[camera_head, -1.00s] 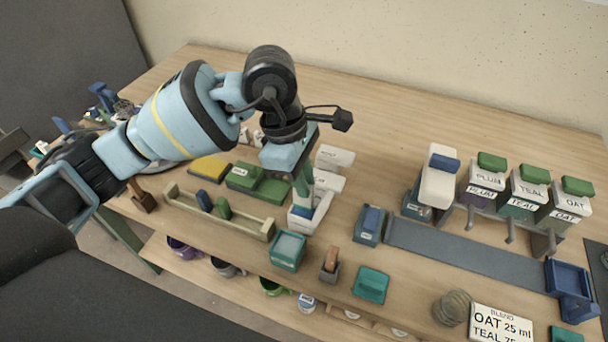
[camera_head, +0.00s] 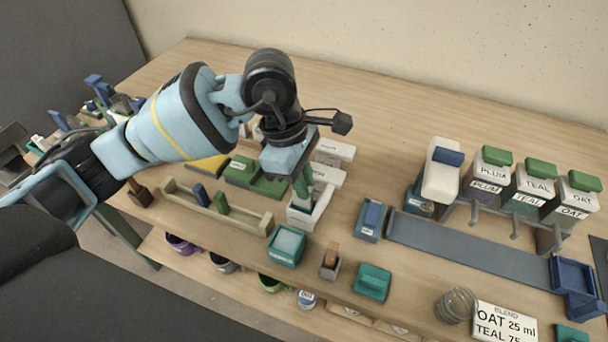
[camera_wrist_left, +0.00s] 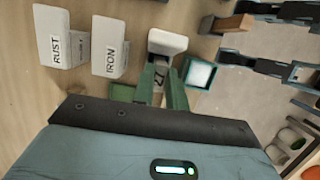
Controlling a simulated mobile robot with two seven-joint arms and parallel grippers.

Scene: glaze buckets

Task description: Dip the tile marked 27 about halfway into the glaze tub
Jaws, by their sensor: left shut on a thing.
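My left gripper (camera_head: 303,187) points down over a white tub (camera_head: 306,214) near the middle of the table. The white tub (camera_wrist_left: 168,41) lies just beyond the fingertips. The tile's lower end is hidden by the fingers and tub wall, so I cannot tell how deep it sits. White containers marked RUST (camera_wrist_left: 60,38) and IRON (camera_wrist_left: 109,47) stand beside it. My right gripper is not in view.
A teal tub with pale contents (camera_head: 286,246) stands close in front. A wooden rack (camera_head: 240,217) with blue and green pieces lies to the left. A grey strip (camera_head: 470,248) and PLUM, TEAL and OAT dispensers (camera_head: 532,190) are at right. The back of the table is clear.

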